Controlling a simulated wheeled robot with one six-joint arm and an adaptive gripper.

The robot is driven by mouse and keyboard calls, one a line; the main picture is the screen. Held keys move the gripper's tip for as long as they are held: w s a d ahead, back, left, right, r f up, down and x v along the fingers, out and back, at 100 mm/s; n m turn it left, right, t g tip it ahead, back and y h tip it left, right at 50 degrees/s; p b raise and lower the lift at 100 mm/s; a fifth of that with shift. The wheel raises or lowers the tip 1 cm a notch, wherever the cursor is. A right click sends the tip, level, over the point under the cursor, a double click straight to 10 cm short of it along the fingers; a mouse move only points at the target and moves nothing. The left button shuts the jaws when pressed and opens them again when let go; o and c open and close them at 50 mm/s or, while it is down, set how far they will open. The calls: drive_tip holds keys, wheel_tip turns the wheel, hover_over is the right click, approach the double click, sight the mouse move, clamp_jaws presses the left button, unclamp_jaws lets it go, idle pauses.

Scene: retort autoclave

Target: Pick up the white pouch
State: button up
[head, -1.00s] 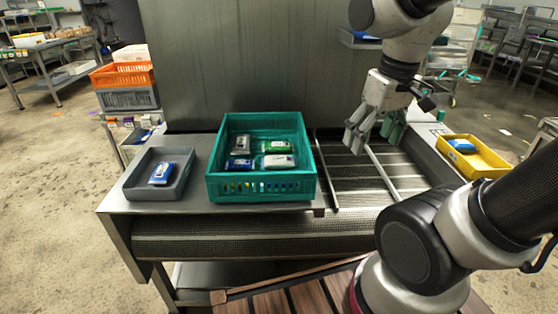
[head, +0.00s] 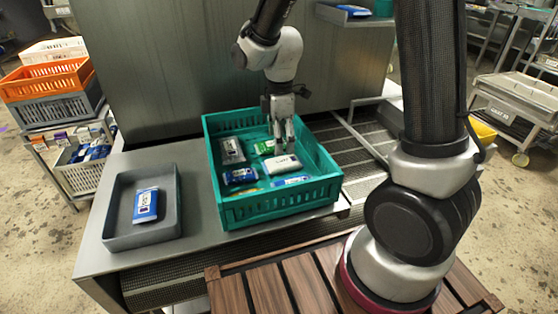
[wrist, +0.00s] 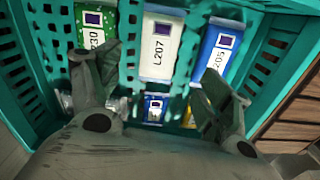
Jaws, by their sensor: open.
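The white pouch (head: 283,164) lies in the teal crate (head: 283,203), toward its right side. In the wrist view the white pouch, marked L207 (wrist: 157,48), lies between a green pouch (wrist: 95,25) and a blue pouch marked L205 (wrist: 216,52). My gripper (head: 283,133) points down into the crate, just above and behind the white pouch. In the wrist view my gripper (wrist: 162,75) is open, with its fingers spread toward either side of the white pouch and nothing held. I cannot tell the exact height left between fingertips and pouch.
The crate also holds a silver pouch (head: 231,151) and a dark blue pouch (head: 240,176). The crate walls stand close around my gripper. A grey tray (head: 142,237) with a blue pouch (head: 145,205) stands to the left. Bare steel table lies between tray and crate.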

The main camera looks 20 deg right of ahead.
sight(280, 161)
drive_tip(key=shift+w+n, duration=0.15)
drive_tip(key=shift+n, duration=0.55)
drive_tip(key=shift+f, duration=0.35)
wheel_tip(280, 161, down, 7)
drive_tip(key=shift+a+f, duration=0.1)
drive_tip(key=shift+a, duration=0.05)
drive_tip(key=c, duration=1.1)
